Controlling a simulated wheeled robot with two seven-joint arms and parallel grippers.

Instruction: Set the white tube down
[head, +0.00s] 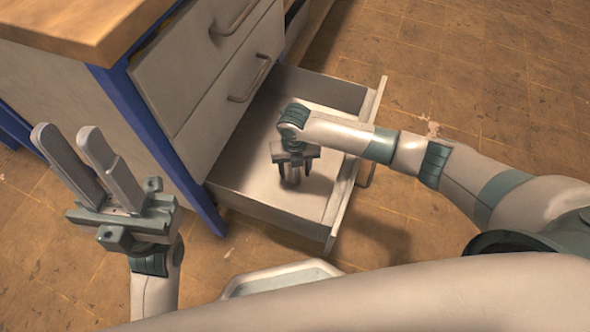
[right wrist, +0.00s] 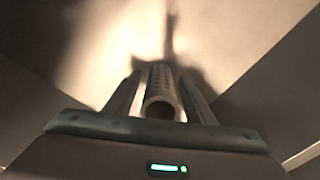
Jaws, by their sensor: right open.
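The white tube (right wrist: 162,92) stands between the fingers of my right gripper (right wrist: 159,80) in the right wrist view, its open end towards the camera. It looks pale grey-brown in the shade, with small holes along its side. A narrow gap shows between the tube and the fingers, which are open. In the head view my right gripper (head: 291,167) points down into the open drawer (head: 262,205), and a little of the tube (head: 293,180) shows below it. Whether the tube's lower end touches the drawer floor is hard to tell.
The drawer is pulled out of a grey cabinet (head: 190,75) with blue legs and a wooden top (head: 85,25). The drawer floor around the tube looks bare. Brown tiled floor (head: 480,75) lies open to the right.

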